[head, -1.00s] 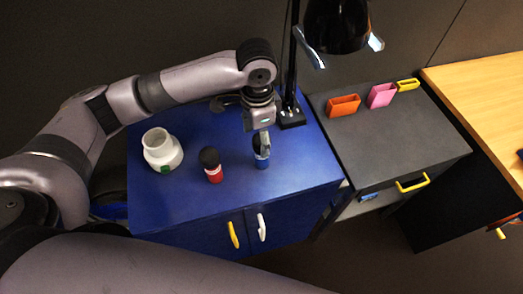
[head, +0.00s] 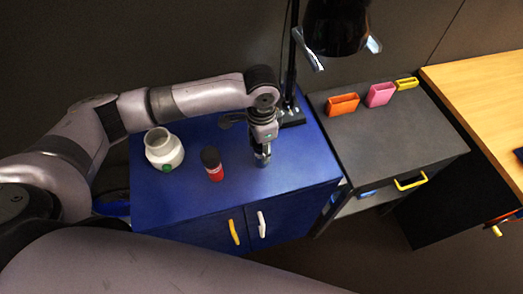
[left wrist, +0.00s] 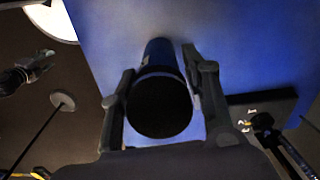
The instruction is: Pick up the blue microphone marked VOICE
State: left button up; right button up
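The blue microphone (head: 262,161) stands upright on the blue cabinet top (head: 300,165), mostly hidden by my left gripper in the head view. In the left wrist view its round black head (left wrist: 160,106) faces the camera, with the blue body beyond it. My left gripper (head: 262,150) is down around it from above. Its two fingers (left wrist: 160,75) lie one on each side of the microphone, with narrow gaps beside the body; they look open. The VOICE marking cannot be read.
A red microphone with a black head (head: 213,165) stands to the left, then a white jar (head: 164,149) with a green spot. A black lamp (head: 338,28) rises behind the gripper. A dark grey cabinet (head: 390,140) on the right holds orange, pink and yellow holders.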

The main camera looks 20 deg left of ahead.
pick_arm(q)
jog(key=c, duration=0.9)
